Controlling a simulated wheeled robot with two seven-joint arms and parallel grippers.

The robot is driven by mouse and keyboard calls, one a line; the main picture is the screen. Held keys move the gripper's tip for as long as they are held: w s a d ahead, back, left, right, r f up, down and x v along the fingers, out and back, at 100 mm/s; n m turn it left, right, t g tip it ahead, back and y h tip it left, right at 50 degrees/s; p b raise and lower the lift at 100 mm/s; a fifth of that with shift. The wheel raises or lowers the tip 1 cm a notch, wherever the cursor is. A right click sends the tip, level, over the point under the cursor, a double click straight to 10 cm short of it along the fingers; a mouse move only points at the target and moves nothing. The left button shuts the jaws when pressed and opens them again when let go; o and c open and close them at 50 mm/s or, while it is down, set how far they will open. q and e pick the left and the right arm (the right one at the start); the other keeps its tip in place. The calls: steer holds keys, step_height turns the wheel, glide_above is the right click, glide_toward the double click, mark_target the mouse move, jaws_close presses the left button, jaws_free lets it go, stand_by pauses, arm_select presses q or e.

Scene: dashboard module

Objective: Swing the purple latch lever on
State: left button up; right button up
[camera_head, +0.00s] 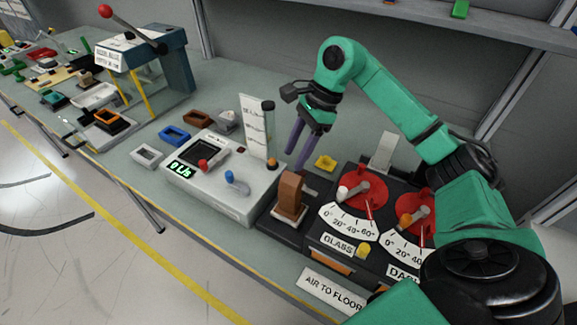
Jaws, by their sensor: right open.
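My right gripper (296,160) hangs from the green arm with its two dark purple fingers pointing down and apart. It is open with nothing between the fingers, above the bench just behind a brown upright block (290,193) on a dark base. I cannot make out a purple latch lever apart from the purple fingers. A dark panel (322,222) with red dials marked GLASS (368,187) and DASH, partly hidden by my arm, stands right of the block. My left gripper is not in view.
A white box (240,200) with a green display and red and blue levers stands left of the block. A small yellow piece (326,162) lies behind it. Several small coloured parts and a blue-grey stand (175,70) are farther left. A shelf (480,28) runs above.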

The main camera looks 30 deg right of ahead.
steer(key=x, duration=0.5)
steer(key=shift+p, duration=0.35)
jaws_close()
